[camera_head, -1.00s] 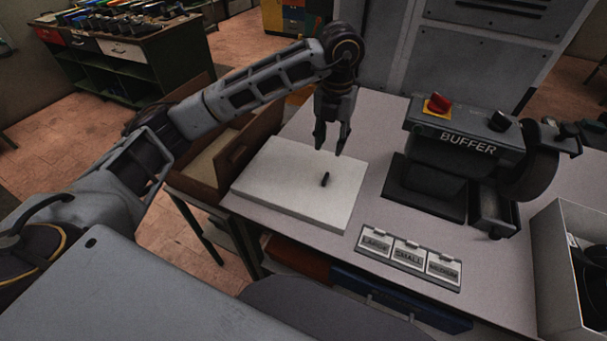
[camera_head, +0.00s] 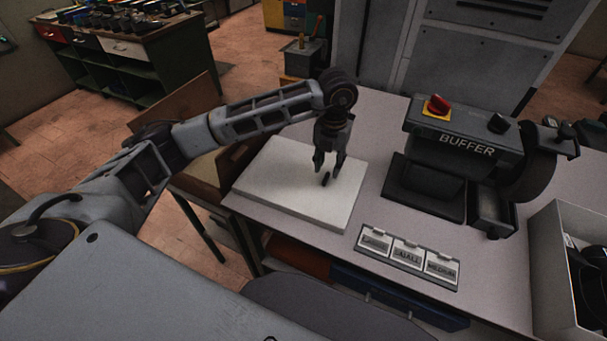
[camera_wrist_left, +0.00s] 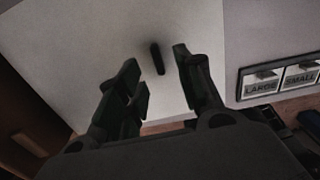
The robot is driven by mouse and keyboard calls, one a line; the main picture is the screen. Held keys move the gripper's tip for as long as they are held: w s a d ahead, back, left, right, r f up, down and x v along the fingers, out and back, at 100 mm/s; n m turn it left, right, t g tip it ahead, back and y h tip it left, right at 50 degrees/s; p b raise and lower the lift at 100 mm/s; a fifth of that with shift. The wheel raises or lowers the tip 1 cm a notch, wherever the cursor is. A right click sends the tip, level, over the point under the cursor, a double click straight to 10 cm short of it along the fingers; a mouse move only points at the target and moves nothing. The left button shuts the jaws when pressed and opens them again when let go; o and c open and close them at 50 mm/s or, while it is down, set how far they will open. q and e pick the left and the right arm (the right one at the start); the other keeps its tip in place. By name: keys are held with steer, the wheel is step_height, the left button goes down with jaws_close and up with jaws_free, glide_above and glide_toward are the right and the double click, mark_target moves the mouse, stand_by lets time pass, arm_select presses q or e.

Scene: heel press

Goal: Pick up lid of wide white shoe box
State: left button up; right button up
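The wide white shoe box lid (camera_head: 280,185) lies flat on the workbench at its left side. A small dark handle (camera_head: 325,179) stands up from the lid's top; it also shows in the left wrist view (camera_wrist_left: 157,57). My left gripper (camera_head: 328,173) is above the lid, pointing down, with its fingertips close to the handle. In the left wrist view the fingers (camera_wrist_left: 158,72) are apart, and the handle appears between and slightly beyond their tips. I cannot tell whether either finger touches it. My right gripper is not in view.
A buffer machine (camera_head: 450,155) stands right of the lid. A panel of labelled size buttons (camera_head: 407,256) is near the bench's front edge. An open white box (camera_head: 560,270) with dark contents is at the far right. An open brown box (camera_head: 205,165) is left of the lid.

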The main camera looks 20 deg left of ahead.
mark_target(326, 178)
arm_select(q)
steer(key=shift+f, duration=0.25)
steer(key=shift+s+a+f+p, duration=0.15)
steer(key=shift+f+p, duration=0.3)
steer(key=shift+f, duration=0.45)
steer(key=shift+s+f+p, duration=0.1)
steer(key=shift+f+p, duration=0.3)
steer(key=shift+f, duration=1.2)
steer(key=shift+c, duration=0.2)
jaws_close()
